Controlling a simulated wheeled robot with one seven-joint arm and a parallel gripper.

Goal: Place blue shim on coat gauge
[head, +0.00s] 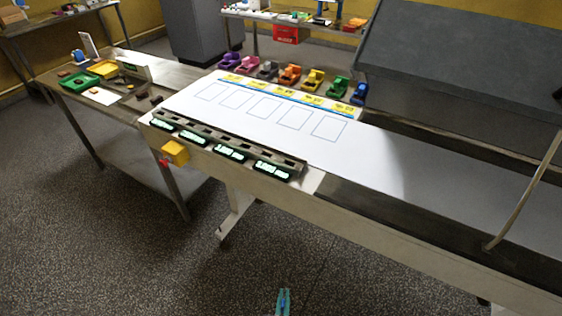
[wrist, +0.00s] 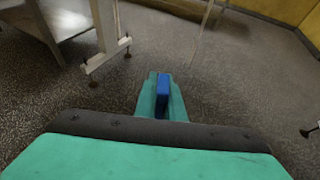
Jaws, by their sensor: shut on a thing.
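My gripper (wrist: 162,95) has teal fingers and is shut on a small blue block, the blue shim (wrist: 163,88), which stands between the fingertips in the wrist view. In the head view the gripper (head: 284,302) shows at the bottom edge, over bare floor and well in front of the conveyor. A dark slotted rail (head: 225,142) with several lit green displays runs along the conveyor's near edge. It looks like the coat gauge, but I cannot tell for sure. Its display text is too small to read surely.
The white belt (head: 380,180) bears several outlined rectangles. Coloured vehicle-like pieces (head: 290,74) line its far side behind yellow labels. A yellow box (head: 175,152) with a red button juts from the near side. A side table (head: 130,105) holds trays. A grey hood (head: 460,70) stands behind.

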